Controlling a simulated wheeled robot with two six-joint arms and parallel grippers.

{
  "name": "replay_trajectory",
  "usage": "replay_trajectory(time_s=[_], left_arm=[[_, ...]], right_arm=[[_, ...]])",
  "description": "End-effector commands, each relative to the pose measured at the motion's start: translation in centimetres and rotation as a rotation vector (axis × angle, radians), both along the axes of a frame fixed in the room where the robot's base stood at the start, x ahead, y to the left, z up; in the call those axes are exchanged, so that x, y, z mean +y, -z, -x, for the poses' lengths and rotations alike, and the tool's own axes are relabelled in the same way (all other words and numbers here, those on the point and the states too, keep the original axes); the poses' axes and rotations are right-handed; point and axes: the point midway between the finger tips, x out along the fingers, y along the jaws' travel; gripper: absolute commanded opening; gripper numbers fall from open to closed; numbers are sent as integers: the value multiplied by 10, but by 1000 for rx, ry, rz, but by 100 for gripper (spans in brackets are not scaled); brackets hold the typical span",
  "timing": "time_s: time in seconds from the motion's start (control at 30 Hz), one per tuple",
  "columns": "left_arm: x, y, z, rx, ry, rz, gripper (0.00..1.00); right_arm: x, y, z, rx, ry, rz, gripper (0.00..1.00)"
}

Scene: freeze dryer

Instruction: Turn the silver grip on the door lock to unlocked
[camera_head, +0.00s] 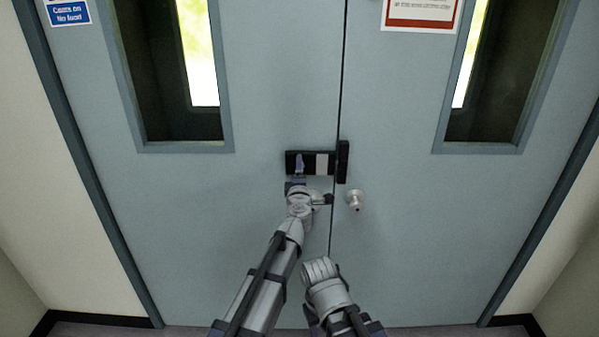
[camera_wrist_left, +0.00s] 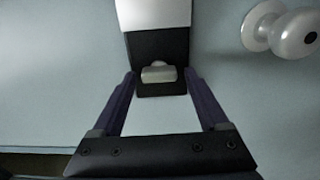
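The door lock (camera_head: 311,170) is a black horizontal box on the left door leaf, with a pale panel on it. The left wrist view shows its black body (camera_wrist_left: 158,47) up close, with the small silver grip (camera_wrist_left: 158,73) lying crosswise near its lower end. My left gripper (camera_wrist_left: 159,74) is open, with one dark finger on each side of the grip; gaps seem to remain between the fingers and the grip. In the head view my left gripper (camera_head: 298,172) is in front of the lock's left part and hides the grip. My right arm is low at centre; its fingers cannot be seen.
A silver round knob (camera_head: 355,200) is on the right leaf, below and right of the lock. A black catch (camera_head: 343,162) sits at the door seam. Narrow windows are set in both leaves. The door surface around the lock is mostly clear.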

Motion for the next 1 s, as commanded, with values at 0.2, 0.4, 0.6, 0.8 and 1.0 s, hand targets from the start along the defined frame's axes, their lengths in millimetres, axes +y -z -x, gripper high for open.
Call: replay_trajectory(time_s=[0.2,0.4,0.6,0.8,1.0], left_arm=[[0,0,0,0,0,-1,82],[0,0,6,0,0,-2,82],[1,0,30,0,1,-2,82],[0,0,64,0,1,-1,82],[0,0,79,0,0,-1,82]], right_arm=[[0,0,0,0,0,0,50],[0,0,0,0,0,0,50],[0,0,0,0,0,0,50],[0,0,0,0,0,0,50],[0,0,0,0,0,0,50]])
